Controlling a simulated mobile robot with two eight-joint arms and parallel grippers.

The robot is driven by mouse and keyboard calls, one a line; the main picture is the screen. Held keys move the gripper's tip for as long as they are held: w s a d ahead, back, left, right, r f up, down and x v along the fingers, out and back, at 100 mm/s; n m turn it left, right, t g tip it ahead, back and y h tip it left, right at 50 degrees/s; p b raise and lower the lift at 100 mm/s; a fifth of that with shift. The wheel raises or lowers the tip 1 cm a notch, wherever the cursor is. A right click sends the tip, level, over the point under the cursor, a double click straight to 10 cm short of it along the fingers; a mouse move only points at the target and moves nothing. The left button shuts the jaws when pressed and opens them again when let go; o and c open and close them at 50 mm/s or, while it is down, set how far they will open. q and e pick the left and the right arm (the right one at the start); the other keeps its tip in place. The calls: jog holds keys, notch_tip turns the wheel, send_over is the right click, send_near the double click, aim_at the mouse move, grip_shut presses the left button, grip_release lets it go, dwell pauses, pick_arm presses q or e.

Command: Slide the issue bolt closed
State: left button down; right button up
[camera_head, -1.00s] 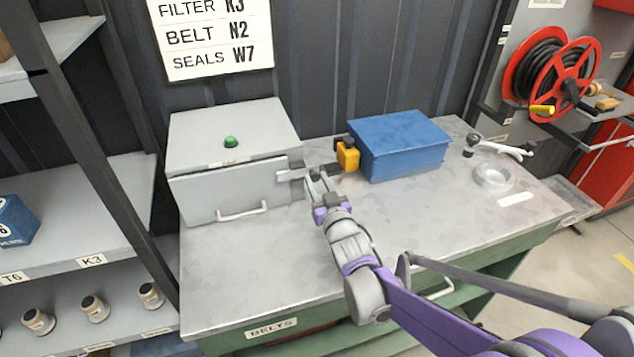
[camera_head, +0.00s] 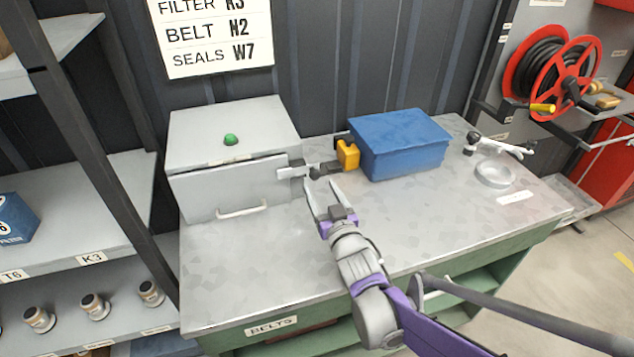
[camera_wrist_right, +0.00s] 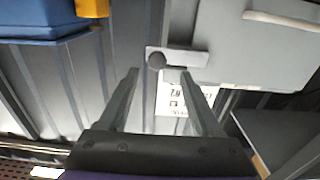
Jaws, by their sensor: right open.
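The issue bolt (camera_head: 318,171) is a dark bar with a round knob, at a light grey bracket (camera_head: 288,173) on the right front edge of the grey box (camera_head: 225,190). The bar reaches right toward a yellow block (camera_head: 347,155). My right gripper (camera_head: 321,184) is open and empty, its fingertips just in front of and below the knob, apparently apart from it. In the right wrist view the round knob (camera_wrist_right: 157,62) shows beyond and between the two spread fingers, against the pale bracket plate (camera_wrist_right: 185,57). My left gripper is not in view.
A blue box (camera_head: 400,145) stands right of the yellow block. A white-handled tool (camera_head: 505,147) and a shallow round dish (camera_head: 494,174) lie at the bench's right. The front of the bench top (camera_head: 250,280) is clear. A shelf rack (camera_head: 95,190) stands at left.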

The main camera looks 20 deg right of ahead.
jog(key=s, duration=0.6)
jog(key=shift+s, duration=0.25)
jog(key=shift+d, duration=0.1)
jog(key=s+f+g+p, duration=0.1)
jog(key=s+g, duration=0.1)
jog(key=s, duration=0.1)
jog(key=s+d+f+g+h+p, duration=0.1)
jog(key=s+g, duration=0.1)
jog(key=s, duration=0.1)
jog(key=s+f+m+g+p, duration=0.1)
jog(key=s+f+g+p, duration=0.1)
jog(key=s+g, duration=0.1)
jog(key=shift+s+d+f+h, duration=0.1)
jog(key=shift+s+d+h, duration=0.2)
jog(key=shift+s+d, duration=0.1)
jog(key=s+a+f+g+y+p, duration=0.1)
jog(key=s+g, duration=0.4)
jog(key=s, duration=0.7)
notch_tip(320, 180, down, 2)
jog(key=shift+a+f+n+g+p, duration=0.15)
jog(key=shift+a+n+g+p, duration=0.15)
jog(key=shift+a+p, duration=0.25)
jog(key=shift+d, duration=0.15)
